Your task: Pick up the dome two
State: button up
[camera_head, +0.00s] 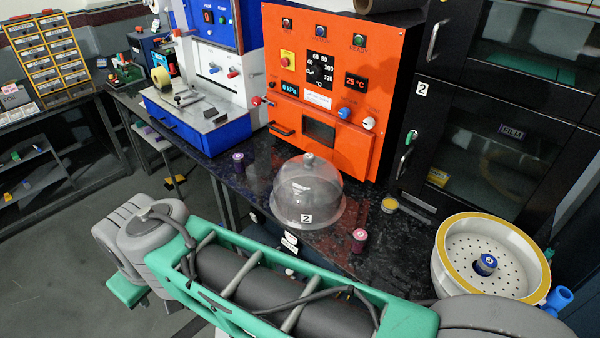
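A clear dome (308,192) with a small knob on top and a label "2" on its front stands upright on the dark speckled bench (262,172), in front of the orange machine. My arm, green and grey, crosses the lower part of the head view in front of the bench. It hides some of the bench's front. My gripper cannot be made out in this view.
A small purple jar (238,161) stands left of the dome, a pink-red jar (359,240) to its right front and a yellow-topped one (389,205) to its right. The orange machine (386,88) rises close behind. A perforated white bowl (457,273) stands far right.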

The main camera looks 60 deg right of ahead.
aim_at(308, 193)
jog(key=z, duration=0.75)
jog(key=i, duration=1.1)
jog(key=z, duration=0.85)
